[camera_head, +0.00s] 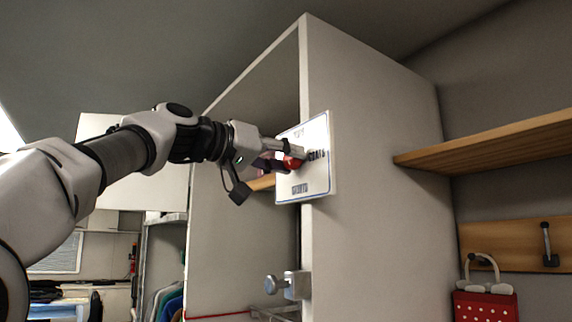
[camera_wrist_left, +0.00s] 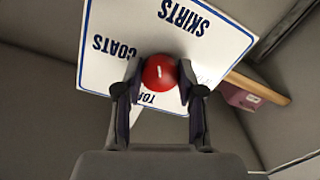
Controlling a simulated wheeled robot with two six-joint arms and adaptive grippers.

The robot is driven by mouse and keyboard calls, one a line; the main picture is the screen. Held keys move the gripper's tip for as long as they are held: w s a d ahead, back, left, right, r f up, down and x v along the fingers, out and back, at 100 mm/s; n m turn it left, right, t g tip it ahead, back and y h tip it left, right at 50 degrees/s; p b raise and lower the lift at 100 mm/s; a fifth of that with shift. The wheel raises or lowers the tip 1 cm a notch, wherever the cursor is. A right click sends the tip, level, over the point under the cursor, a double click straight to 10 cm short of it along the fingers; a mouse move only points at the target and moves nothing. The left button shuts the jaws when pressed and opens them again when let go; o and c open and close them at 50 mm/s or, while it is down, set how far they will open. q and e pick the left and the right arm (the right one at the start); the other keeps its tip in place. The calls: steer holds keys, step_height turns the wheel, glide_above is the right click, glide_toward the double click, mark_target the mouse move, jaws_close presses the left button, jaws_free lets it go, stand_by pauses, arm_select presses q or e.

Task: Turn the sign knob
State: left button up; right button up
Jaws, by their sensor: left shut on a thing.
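The sign is a white board with a blue border (camera_head: 318,183), mounted on the front edge of a tall cabinet. In the left wrist view the sign (camera_wrist_left: 110,22) carries the words SKIRTS, COATS and a partly hidden word starting with TO. The red round knob (camera_head: 292,162) is at the sign's middle. In the left wrist view the knob (camera_wrist_left: 159,73) has a short white mark and sits between the two fingers. My left gripper (camera_head: 284,155) is shut on the knob. Its fingers also show in the left wrist view (camera_wrist_left: 159,92). My right gripper is not in view.
The grey cabinet (camera_head: 375,150) stands open on its left side. A metal latch (camera_head: 290,285) sticks out below the sign. A wooden shelf (camera_head: 490,140) is at the right, above a hook board (camera_head: 510,245) and a red dotted bag (camera_head: 485,305). Clothes (camera_head: 168,300) hang at the lower left.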

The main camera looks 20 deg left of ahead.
arm_select(q)
steer(key=m, duration=0.1)
steer(key=m+b, duration=0.1)
steer(key=m, duration=0.1)
steer(key=shift+w+f+m, duration=0.1)
steer(key=shift+f+m, duration=0.2)
steer(key=shift+f, duration=0.05)
steer(key=shift+r+m+b, duration=0.1)
steer(key=shift+m+b, duration=0.2)
steer(key=shift+m, duration=0.9)
steer(key=o, duration=0.9)
steer(key=shift+c, duration=0.2)
steer(key=shift+o, duration=1.4)
steer(key=shift+r, duration=0.15)
